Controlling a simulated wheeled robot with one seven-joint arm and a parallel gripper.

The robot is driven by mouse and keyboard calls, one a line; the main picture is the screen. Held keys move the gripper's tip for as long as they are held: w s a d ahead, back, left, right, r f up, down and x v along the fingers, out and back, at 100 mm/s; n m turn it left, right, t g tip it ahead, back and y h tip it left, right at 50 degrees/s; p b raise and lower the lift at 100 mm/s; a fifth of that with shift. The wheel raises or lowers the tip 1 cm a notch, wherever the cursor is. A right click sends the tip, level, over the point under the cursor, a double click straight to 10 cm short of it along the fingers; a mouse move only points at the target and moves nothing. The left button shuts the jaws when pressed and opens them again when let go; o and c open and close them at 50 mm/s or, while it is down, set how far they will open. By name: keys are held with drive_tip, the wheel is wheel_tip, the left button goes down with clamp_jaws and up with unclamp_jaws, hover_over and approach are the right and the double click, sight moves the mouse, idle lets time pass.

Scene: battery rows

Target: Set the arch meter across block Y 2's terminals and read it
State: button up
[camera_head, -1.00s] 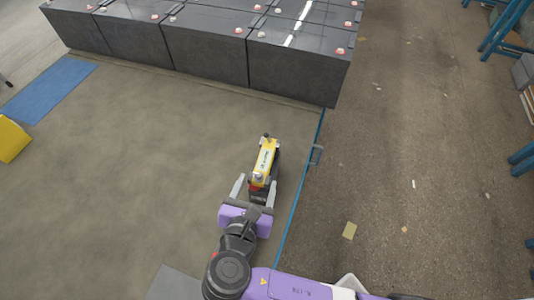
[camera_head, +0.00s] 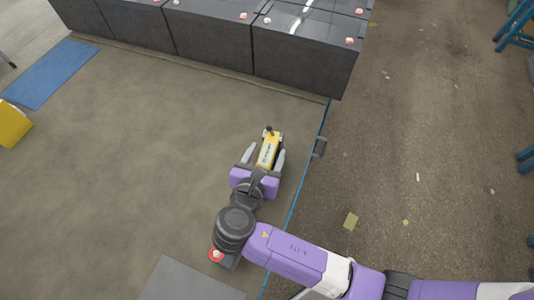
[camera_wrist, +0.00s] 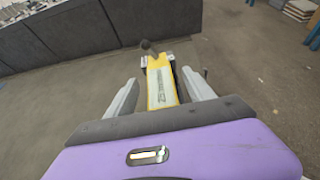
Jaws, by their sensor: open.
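The arch meter (camera_head: 268,150) is yellow with a pale label and dark end parts. It stands out over the grey-brown floor, in front of the battery row. My gripper (camera_head: 265,154) is open, with one pale finger on each side of the meter. In the wrist view the meter (camera_wrist: 162,88) lies between the spread fingers (camera_wrist: 159,80), with gaps showing beside it. I cannot tell what the meter rests on. The dark battery blocks (camera_head: 300,58) stand at the top, with red and white terminals on their tops. No block label is readable, so I cannot tell which is Y 2.
A blue mat (camera_head: 48,74) and a yellow object (camera_head: 12,124) lie at the left. Open floor lies between the meter and the blocks. Blue frames stand far right.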

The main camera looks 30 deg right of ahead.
drive_tip(key=shift+w+d+f, duration=0.15)
drive_tip(key=shift+w+d, duration=0.05)
drive_tip(key=shift+d, duration=0.05)
drive_tip(key=shift+c, duration=0.4)
clamp_jaws()
